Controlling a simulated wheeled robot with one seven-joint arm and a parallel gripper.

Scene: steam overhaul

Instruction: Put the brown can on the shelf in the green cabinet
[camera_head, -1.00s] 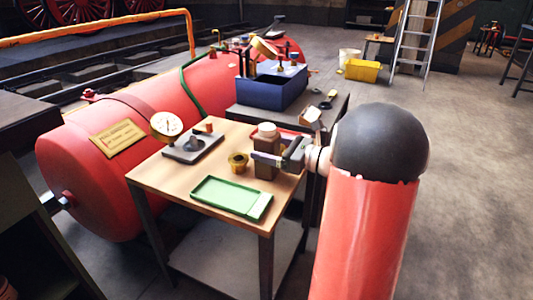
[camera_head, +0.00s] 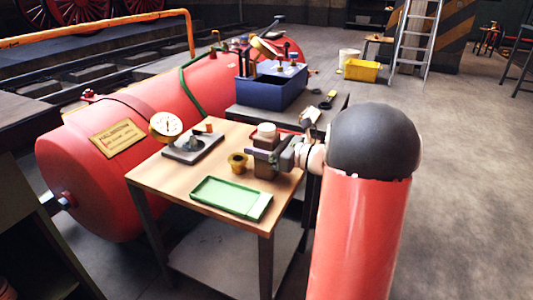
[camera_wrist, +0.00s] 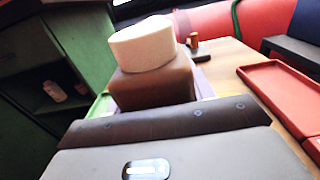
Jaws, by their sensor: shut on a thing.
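The brown can (camera_head: 264,170), a squarish body with a cream cap, stands upright at the right side of the small wooden table (camera_head: 160,178). It also fills the middle of the wrist view (camera_wrist: 150,85). My gripper (camera_head: 263,155) reaches in from the right and is shut on its body below the cap. I cannot tell whether its base touches the table top. The green cabinet (camera_wrist: 98,35) shows at the left of the wrist view, open-fronted and dark inside. Small pale items (camera_wrist: 54,91) stand on its shelf. In the head view only a dark part (camera_head: 35,240) shows at lower left.
A green tray (camera_head: 231,196), a brass cup (camera_head: 238,161) and a gauge on a grey base (camera_head: 192,147) share the table. A red tray (camera_wrist: 285,95) lies close by in the wrist view. A red boiler (camera_head: 80,165) stands behind. Open floor lies at right.

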